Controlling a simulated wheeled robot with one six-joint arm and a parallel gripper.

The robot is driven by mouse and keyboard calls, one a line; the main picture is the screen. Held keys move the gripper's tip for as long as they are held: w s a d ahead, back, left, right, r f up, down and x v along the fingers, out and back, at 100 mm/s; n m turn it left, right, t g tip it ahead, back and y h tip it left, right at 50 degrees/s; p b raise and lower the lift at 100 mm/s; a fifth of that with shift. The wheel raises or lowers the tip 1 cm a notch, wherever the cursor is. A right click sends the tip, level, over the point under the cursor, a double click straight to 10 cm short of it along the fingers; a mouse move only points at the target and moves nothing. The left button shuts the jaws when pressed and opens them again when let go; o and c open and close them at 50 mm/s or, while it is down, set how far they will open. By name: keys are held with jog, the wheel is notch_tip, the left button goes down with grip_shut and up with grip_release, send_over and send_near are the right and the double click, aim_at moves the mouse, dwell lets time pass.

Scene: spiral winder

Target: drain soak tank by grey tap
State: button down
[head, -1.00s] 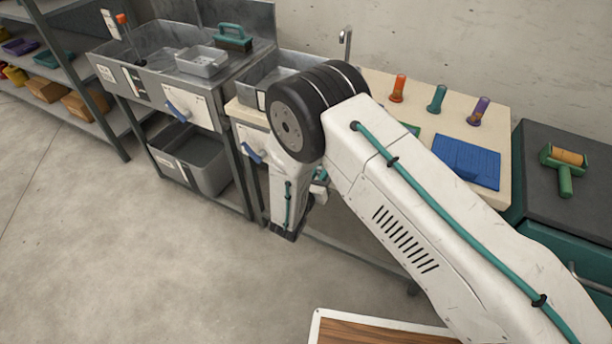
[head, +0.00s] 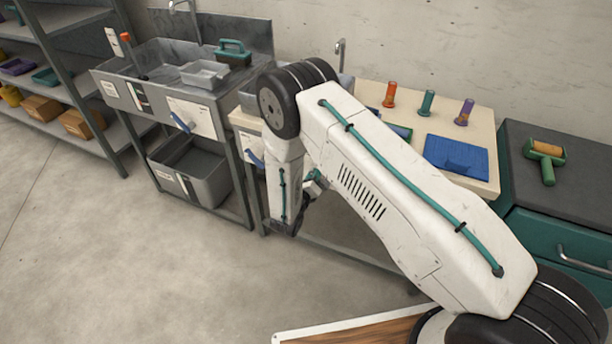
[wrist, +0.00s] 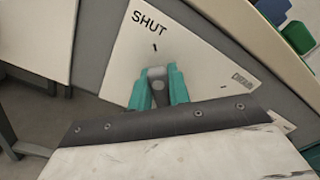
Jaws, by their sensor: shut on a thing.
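My gripper (wrist: 158,84) has its two teal fingers closed around a grey tap (wrist: 157,73) in the wrist view. The tap stands in front of a white plate (wrist: 195,52) marked SHUT at the top and, at the right, a word that looks like DRAIN. The tap's visible end lies just below the tick under SHUT; the rest is hidden by the fingers and wrist. In the head view, my gripper (head: 310,188) is low in front of the bench, largely hidden by my arm. A grey basin (head: 247,97) shows partly behind my arm; I cannot tell whether this is the soak tank.
A larger grey sink (head: 150,75) stands left, with a blue lever (head: 180,122) on its plate. Another blue lever (head: 254,159) is on the neighbouring plate. A grey bin (head: 205,183) sits on the lower shelf. The floor at left is clear.

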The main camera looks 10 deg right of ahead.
dwell(0.3)
jog(key=c, duration=1.3)
grip_release()
jog(key=shift+w, duration=0.1)
jog(key=shift+a, duration=0.1)
jog(key=shift+v, duration=3.95)
